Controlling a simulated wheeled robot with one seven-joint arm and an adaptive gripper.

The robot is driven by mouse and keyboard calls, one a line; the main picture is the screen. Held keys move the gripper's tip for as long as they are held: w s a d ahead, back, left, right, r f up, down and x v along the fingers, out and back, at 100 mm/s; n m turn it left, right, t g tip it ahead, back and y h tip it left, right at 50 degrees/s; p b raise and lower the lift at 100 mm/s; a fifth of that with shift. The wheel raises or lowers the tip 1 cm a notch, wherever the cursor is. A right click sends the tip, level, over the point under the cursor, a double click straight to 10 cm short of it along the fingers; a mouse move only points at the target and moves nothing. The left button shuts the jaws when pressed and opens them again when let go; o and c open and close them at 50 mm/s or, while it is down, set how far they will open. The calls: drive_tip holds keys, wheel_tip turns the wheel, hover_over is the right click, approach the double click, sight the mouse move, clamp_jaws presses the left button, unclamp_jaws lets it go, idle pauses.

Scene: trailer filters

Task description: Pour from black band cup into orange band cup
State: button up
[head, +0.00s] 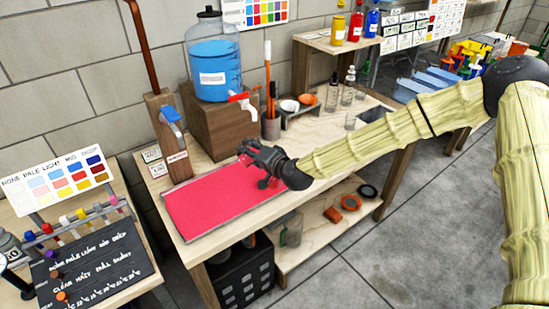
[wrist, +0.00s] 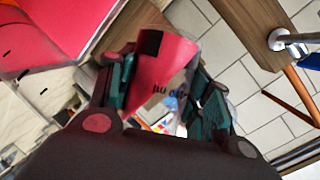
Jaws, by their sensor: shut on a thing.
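My gripper (head: 262,160) is above the pink-red mat (head: 215,205) on the wooden bench. In the wrist view its teal-lined fingers (wrist: 158,95) are shut on a clear cup with a black square mark and dark lettering, which I take for the black band cup (wrist: 150,43). Red shows in or through this cup, and it looks tilted in that view. In the head view the gripper mostly hides it. A clear rounded shape (wrist: 12,76) lies at the left of the wrist view; I cannot tell whether it is the orange band cup. No orange band is clearly visible.
A blue water jug (head: 213,70) stands on a wooden block behind the mat. A post with a blue-handled tap (head: 171,118) stands at the back left. Pens in a holder (head: 270,125) and several clear glasses (head: 345,97) stand further right.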

drive_tip(key=shift+r+m, duration=0.25)
drive_tip(key=shift+m, duration=0.05)
idle(0.8)
drive_tip(key=shift+f+b, duration=0.1)
drive_tip(key=shift+b, duration=0.3)
drive_tip(key=shift+r+p, duration=0.35)
drive_tip(key=shift+p, duration=0.05)
drive_tip(key=shift+a+f+n+p, duration=0.1)
drive_tip(key=shift+f+n+p, duration=0.2)
drive_tip(key=shift+f+n, duration=0.25)
drive_tip(key=shift+r+n+h+p, duration=0.35)
drive_tip(key=shift+n+h+p, duration=0.4)
drive_tip(key=shift+p, duration=0.25)
drive_tip(key=shift+f, duration=0.4)
drive_tip(key=shift+f+n, duration=0.1)
drive_tip(key=shift+n, duration=0.2)
